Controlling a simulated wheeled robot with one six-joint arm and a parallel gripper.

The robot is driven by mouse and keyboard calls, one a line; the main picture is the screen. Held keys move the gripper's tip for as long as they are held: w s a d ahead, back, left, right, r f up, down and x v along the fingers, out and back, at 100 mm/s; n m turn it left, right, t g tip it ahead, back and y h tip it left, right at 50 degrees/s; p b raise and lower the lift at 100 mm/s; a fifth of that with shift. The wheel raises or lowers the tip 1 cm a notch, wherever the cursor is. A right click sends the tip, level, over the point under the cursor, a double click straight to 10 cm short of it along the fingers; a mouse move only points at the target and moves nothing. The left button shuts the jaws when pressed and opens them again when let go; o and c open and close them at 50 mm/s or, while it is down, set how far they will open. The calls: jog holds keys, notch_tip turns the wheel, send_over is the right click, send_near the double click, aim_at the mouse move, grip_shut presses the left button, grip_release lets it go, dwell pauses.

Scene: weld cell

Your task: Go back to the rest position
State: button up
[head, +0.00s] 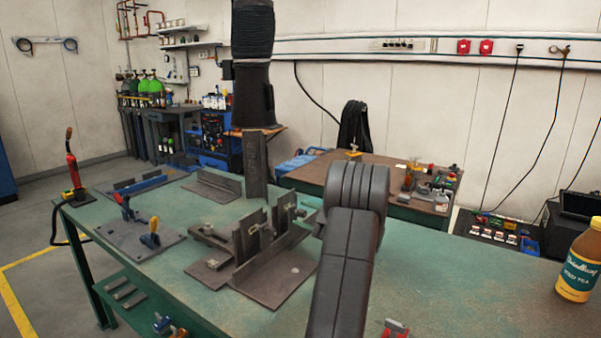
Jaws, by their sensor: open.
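My arm's dark grey link and rounded joint (356,190) rise from the bottom middle in the head view, over the green table (455,285). My gripper cannot be made out; the rounded joint covers what lies behind it. Left of the joint, a group of dark steel pieces (283,283) lies and stands on the table, with upright plates and an angled base. A tall steel piece (255,165) stands upright behind them.
A dark hose with a nozzle (252,95) hangs above the table. A fixture plate with clamps (125,240) lies left, a red torch (72,170) stands at the left corner. A tea bottle (578,265) stands right. A brown bench (380,175) is behind. The right tabletop is mostly clear.

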jog(key=shift+r+m+p, duration=0.2)
jog(key=shift+m+p, duration=1.4)
jog(key=shift+p, duration=0.85)
jog(key=shift+f+m+p, duration=0.1)
jog(key=shift+m+p, duration=0.4)
jog(key=shift+p, duration=0.3)
jog(key=shift+f, duration=0.15)
jog(key=shift+a, duration=0.1)
